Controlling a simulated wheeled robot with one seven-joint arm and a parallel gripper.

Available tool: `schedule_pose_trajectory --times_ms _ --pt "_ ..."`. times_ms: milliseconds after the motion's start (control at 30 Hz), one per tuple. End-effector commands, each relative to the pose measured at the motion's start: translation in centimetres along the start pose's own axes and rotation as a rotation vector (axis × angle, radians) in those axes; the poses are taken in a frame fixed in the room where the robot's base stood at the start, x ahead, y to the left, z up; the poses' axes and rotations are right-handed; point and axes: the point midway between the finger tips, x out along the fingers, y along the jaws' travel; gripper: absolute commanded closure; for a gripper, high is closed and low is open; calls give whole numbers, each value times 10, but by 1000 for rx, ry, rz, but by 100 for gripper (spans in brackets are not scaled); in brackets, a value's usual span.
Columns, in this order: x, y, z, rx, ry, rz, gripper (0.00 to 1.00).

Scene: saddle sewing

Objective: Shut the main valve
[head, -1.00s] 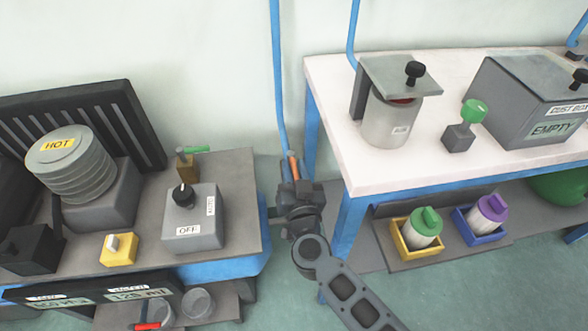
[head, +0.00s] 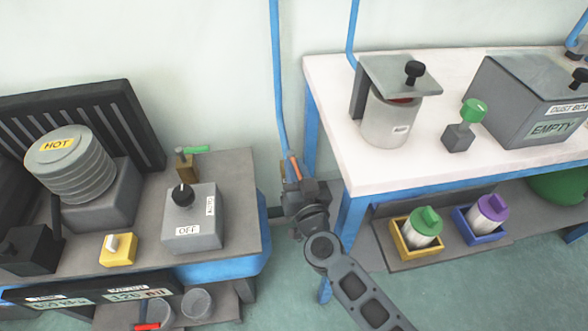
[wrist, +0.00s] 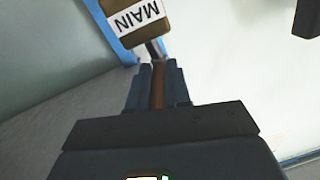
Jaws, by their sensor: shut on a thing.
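The main valve shows in the wrist view as a brown block with a white MAIN label (wrist: 138,17), upside down in the picture. A thin stem runs from it to an orange-brown handle (wrist: 158,88). My gripper (wrist: 157,75) is shut on this handle, with a dark finger on each side. In the head view the orange handle (head: 294,167) sticks up from my gripper (head: 297,182), beside the lower end of a blue pipe (head: 279,80). My gripper and arm hide much of the valve there.
The left bench carries a switch box marked OFF (head: 192,232), a HOT-labelled stack (head: 75,175) and a small valve with a green handle (head: 195,150). The white table (head: 335,95) stands close on the right, its blue leg (head: 349,222) near my arm. Between them is a narrow gap.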

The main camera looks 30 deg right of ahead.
Motion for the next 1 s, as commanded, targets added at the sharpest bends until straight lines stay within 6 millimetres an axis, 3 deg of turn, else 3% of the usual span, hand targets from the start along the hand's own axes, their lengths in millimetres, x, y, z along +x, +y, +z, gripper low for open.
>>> schedule_pose_trajectory --times_ms 400,433,667,1000 --pt "0 1 -1 0 -10 -33 100" --pt "0 1 -1 0 -10 -33 80" --pt "0 1 0 0 -10 -32 58" --pt "-6 2 0 -1 -12 -31 57"
